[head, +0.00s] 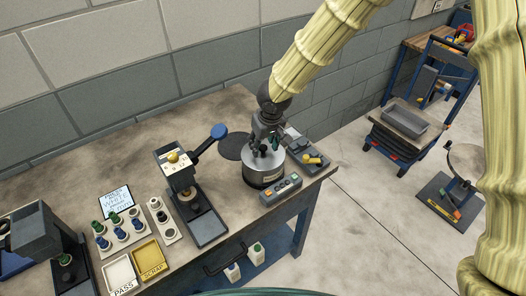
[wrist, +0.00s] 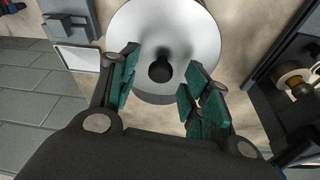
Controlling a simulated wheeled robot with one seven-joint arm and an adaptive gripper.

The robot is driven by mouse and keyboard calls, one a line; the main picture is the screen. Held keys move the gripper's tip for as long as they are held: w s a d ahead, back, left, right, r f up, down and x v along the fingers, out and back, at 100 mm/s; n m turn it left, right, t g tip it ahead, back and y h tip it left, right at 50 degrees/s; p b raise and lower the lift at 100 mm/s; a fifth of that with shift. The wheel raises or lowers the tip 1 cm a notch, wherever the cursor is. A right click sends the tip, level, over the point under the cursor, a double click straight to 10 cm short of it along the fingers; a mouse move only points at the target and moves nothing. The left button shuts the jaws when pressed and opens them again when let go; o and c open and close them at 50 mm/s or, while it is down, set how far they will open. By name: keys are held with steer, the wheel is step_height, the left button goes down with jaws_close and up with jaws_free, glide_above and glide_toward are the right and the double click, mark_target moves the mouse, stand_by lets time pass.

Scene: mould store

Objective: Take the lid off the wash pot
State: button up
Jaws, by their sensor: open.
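In the wrist view my gripper (wrist: 163,78) is open, with green-padded fingers on either side of the knob. The fingers look apart from it; their exact height is unclear.
A dark round mat (head: 233,147) lies behind-left of the pot. A grey button box (head: 281,190) stands in front, and a grey device (head: 308,153) to the right. A press with a blue-knobbed lever (head: 219,131) stands left. The bench (head: 328,175) ends close by on the right.

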steer(key=shift+w+f, duration=0.1)
steer(key=shift+f, duration=0.2)
jaws_close()
steer(key=shift+r, duration=0.1)
